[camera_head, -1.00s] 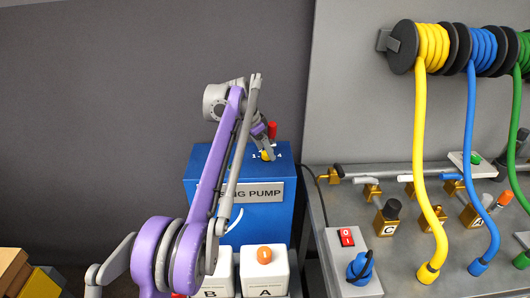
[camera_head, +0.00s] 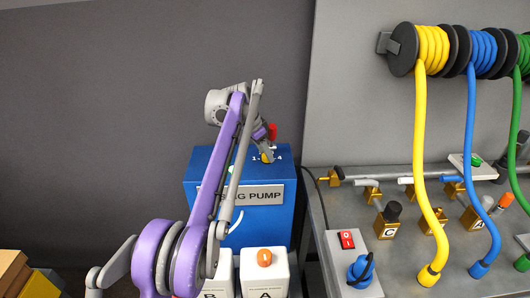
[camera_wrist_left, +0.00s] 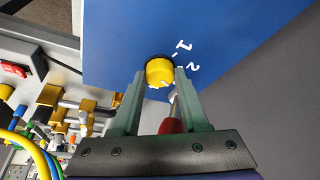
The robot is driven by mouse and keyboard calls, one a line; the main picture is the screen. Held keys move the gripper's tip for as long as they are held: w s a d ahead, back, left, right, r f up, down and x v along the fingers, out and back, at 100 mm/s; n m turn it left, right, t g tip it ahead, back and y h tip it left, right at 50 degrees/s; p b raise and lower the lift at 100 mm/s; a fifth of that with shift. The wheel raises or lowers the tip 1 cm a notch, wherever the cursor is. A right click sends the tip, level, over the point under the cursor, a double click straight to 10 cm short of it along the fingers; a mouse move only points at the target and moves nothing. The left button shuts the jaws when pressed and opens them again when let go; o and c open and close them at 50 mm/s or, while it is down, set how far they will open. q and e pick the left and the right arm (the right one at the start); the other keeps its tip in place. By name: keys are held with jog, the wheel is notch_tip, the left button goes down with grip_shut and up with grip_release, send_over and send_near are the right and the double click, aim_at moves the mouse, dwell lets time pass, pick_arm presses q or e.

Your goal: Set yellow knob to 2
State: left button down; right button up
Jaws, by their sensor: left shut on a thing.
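The yellow knob (camera_head: 266,158) sits on top of the blue pump box (camera_head: 203,163), largely covered by my left gripper in the head view. In the left wrist view the yellow knob (camera_wrist_left: 159,70) lies between the two fingers of my left gripper (camera_wrist_left: 160,76), which is shut on it. White digits 1 (camera_wrist_left: 183,45) and 2 (camera_wrist_left: 193,68) are printed on the blue face beside the knob. The knob's exact setting cannot be read. My right gripper is not in view.
A red-tipped part (camera_head: 272,131) stands close by my left gripper. White containers marked A (camera_head: 265,275) and B stand in front of the pump. To the right is a bench with a red switch (camera_head: 346,239), brass valves and hanging yellow, blue and green hoses.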

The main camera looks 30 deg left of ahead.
pick_arm(q)
jog(key=n, duration=0.1)
jog(key=n+y+p, duration=0.1)
jog(key=n, duration=0.1)
jog(key=n+p, duration=0.1)
jog(key=shift+d+r+t+y, duration=0.1)
jog(key=shift+d+t+y, duration=0.15)
jog(key=shift+t+y, duration=0.05)
jog(key=shift+d+n+y+p, duration=0.1)
jog(key=shift+n+y+p, duration=0.75)
jog(key=shift+n, duration=1.25)
jog(key=shift+c, duration=2.1)
grip_release()
jog(key=p+v, duration=0.1)
jog(key=v, duration=0.9)
jog(key=shift+r, duration=0.4)
